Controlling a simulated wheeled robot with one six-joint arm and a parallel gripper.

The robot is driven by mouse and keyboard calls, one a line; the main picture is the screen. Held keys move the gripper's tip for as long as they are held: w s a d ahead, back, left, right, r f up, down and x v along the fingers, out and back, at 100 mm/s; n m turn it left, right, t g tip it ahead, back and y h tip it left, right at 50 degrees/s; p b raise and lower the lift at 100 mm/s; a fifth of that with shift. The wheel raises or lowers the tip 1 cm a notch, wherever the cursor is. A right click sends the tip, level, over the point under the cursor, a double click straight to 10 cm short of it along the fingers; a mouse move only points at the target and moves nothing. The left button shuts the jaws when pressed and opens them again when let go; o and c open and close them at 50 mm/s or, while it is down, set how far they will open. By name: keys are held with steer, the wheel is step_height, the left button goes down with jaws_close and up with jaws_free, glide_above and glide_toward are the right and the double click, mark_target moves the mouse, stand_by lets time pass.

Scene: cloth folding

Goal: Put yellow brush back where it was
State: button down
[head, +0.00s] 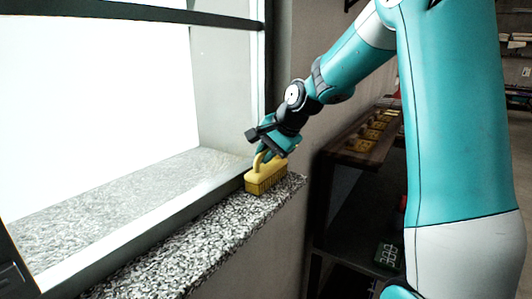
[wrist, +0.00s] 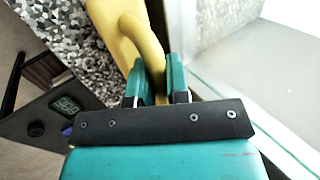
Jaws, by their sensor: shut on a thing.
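The yellow brush (head: 266,178) is upright at the right end of the speckled stone window sill (head: 190,246), close to the window frame. Its bristles face down at the sill; I cannot tell for sure whether they touch it. My gripper (head: 265,152) is above the brush and shut on its curved handle. In the wrist view, the green fingers of my gripper (wrist: 158,84) sit on both sides of the yellow brush handle (wrist: 143,45). The brush's bristles are hidden in the wrist view.
The window frame (head: 150,222) runs along the sill's left side. A dark shelf unit (head: 345,205) with a wooden top (head: 350,146) and several yellowish items stands right of the wall. The sill's near stretch is clear.

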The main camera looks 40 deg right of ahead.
steer(key=c, duration=1.1)
jaws_free()
steer(key=shift+f, duration=0.1)
steer(key=shift+r, duration=0.25)
steer(key=b+v, duration=0.2)
steer(key=v, duration=0.9)
steer(key=s+a+f+n+g+y, duration=0.1)
steer(key=s+a+f+n+g, duration=0.25)
steer(key=a, duration=0.55)
steer(key=s+a+f+n+t+y, duration=0.15)
steer(key=s+a+n, duration=0.25)
steer(key=a+n, duration=0.4)
steer(key=s+a+f+n+g, duration=0.2)
steer(key=s+a+f+n, duration=0.1)
steer(key=s, duration=0.4)
steer(key=s+a+f+n+g, duration=0.2)
steer(key=s+a+f+n, duration=0.1)
steer(key=s+a+n, duration=0.3)
steer(key=shift+s+f+n+h, duration=0.35)
steer(key=shift+s+f, duration=0.05)
steer(key=shift+s, duration=0.5)
